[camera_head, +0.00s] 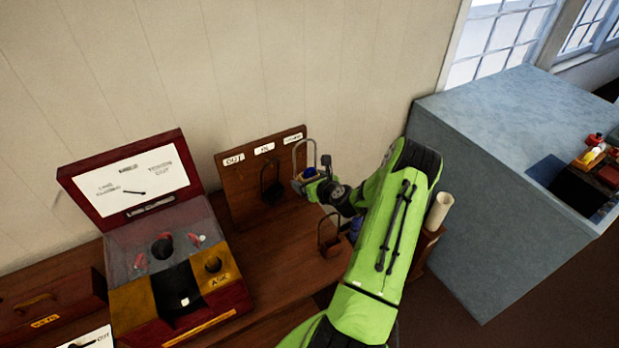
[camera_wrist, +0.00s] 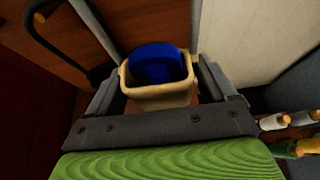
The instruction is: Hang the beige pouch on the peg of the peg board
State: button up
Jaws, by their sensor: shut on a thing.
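The beige pouch (camera_head: 298,184) has a tall grey loop handle and a blue thing inside it. My gripper (camera_head: 311,181) is shut on it and holds it upright in front of the right end of the brown peg board (camera_head: 238,197). In the wrist view the beige pouch (camera_wrist: 160,97) sits between my two fingers, its blue content showing in its opening. The top of the loop is near the rightmost label of the board. I cannot make out a peg there, nor tell whether the loop touches one.
A dark pouch (camera_head: 271,191) is at the board's middle. A brown pouch (camera_head: 330,245) stands on the wooden table (camera_head: 270,260) below my gripper. A red box with an open lid (camera_head: 130,180) stands left. A white cylinder (camera_head: 439,211) and a blue-grey counter (camera_head: 500,170) are right.

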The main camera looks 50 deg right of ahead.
jog(key=shift+w+f, duration=0.2)
jog(key=shift+f, duration=0.45)
jog(key=w+d+f+b, duration=0.1)
jog(key=w+f+b, duration=0.3)
jog(key=f, duration=0.1)
jog(key=shift+d+f, duration=0.2)
jog(key=shift+f, duration=0.1)
dwell(0.6)
jog(key=o, duration=0.8)
